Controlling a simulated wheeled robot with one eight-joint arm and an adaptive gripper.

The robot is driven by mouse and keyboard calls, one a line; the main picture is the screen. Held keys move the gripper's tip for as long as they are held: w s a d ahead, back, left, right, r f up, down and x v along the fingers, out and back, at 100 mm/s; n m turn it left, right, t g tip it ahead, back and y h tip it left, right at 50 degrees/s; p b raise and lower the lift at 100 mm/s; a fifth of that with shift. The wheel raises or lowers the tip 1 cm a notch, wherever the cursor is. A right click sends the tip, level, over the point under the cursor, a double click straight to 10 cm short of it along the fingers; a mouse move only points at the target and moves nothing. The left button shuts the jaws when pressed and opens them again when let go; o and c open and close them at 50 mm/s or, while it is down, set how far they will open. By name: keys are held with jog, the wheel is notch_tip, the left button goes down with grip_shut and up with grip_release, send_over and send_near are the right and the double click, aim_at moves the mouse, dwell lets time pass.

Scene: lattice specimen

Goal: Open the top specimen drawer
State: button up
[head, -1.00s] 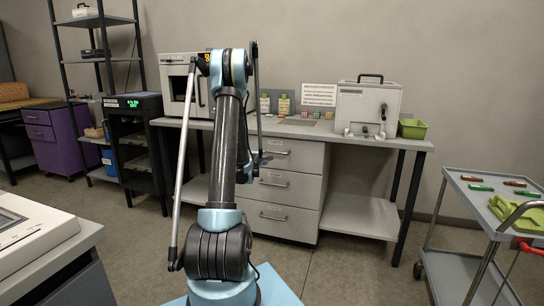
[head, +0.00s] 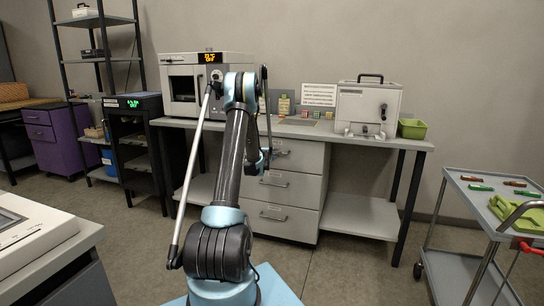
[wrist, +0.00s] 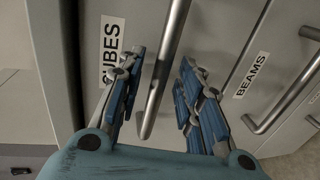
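The top specimen drawer (head: 307,154) is the upper of three grey drawers under the bench and looks closed. In the wrist view, its front carries a label ending in "UBES" (wrist: 112,50), with the C partly covered by a finger. Its metal bar handle (wrist: 165,65) runs between the two blue-padded fingers of my gripper (wrist: 158,92). The fingers are apart, one on each side of the bar, with visible gaps. In the head view my gripper is mostly hidden behind my arm, near the left part of the top drawer.
The middle drawer, labelled BEAMS (wrist: 252,75), has its own bar handle (wrist: 285,97). The bench top (head: 315,129) holds an oven-like machine (head: 182,84) and a grey box (head: 368,108). A tool cart (head: 480,190) stands at right. Floor before the drawers is clear.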

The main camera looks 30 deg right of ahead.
jog(key=shift+w+d, duration=0.2)
jog(key=shift+d, duration=0.1)
jog(key=shift+c, duration=0.3)
grip_shut()
jog(key=shift+s, duration=0.1)
